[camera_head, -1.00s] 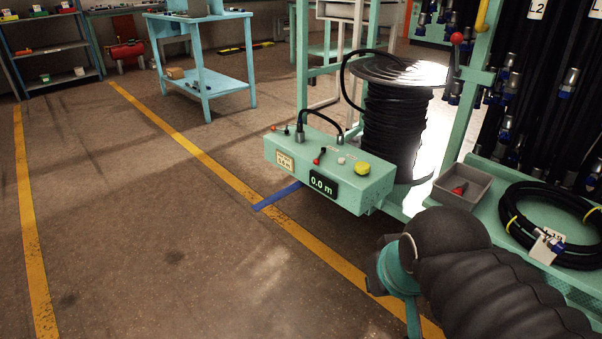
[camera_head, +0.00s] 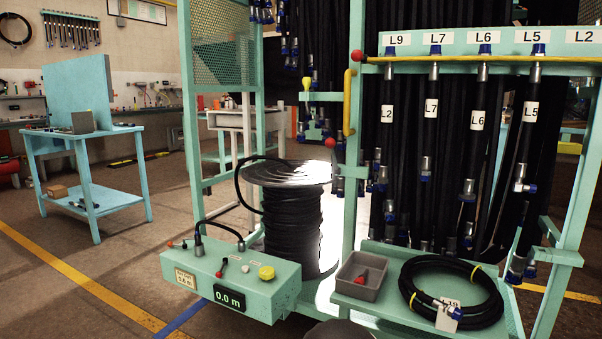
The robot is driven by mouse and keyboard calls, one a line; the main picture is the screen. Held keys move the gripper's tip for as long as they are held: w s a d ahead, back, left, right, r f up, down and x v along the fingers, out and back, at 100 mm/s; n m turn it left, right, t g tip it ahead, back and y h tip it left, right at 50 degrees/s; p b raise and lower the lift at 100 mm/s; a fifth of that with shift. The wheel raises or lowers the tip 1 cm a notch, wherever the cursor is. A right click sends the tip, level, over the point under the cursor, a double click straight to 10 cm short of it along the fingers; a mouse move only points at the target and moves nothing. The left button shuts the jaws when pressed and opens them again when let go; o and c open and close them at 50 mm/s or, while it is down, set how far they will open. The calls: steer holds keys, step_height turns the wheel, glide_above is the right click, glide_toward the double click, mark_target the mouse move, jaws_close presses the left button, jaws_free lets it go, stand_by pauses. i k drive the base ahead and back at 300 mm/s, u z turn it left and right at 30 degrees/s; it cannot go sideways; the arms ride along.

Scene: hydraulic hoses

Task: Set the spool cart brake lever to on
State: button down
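The spool cart has a green frame (camera_head: 357,215) and carries a spool of black hose (camera_head: 292,225). A green control box (camera_head: 232,285) in front of the spool shows "0.0 m" on its display (camera_head: 229,299). On its top are a red-tipped lever (camera_head: 222,266), a yellow button (camera_head: 267,272) and smaller knobs toward the left. A red ball knob (camera_head: 330,142) sits beside the upright right of the spool, and another (camera_head: 361,57) is higher up. No label shows which one is the brake lever. My gripper is not in view; only a dark rounded piece, likely my arm, shows at the bottom edge.
A grey tray (camera_head: 361,281) holds a red-handled item. A coiled black hose (camera_head: 452,292) lies right of it. Labelled hoses hang from a rail (camera_head: 480,58) at the right. A blue workbench (camera_head: 85,135) stands at the left. The floor between it and the cart is open.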

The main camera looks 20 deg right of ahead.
mark_target(330, 142)
steer(key=u, duration=0.15)
steer(key=k, duration=0.35)
steer(key=z, duration=1.6)
steer(key=i, duration=0.6)
steer(key=u, duration=0.9)
steer(key=i, duration=0.5)
steer(key=u, duration=0.55)
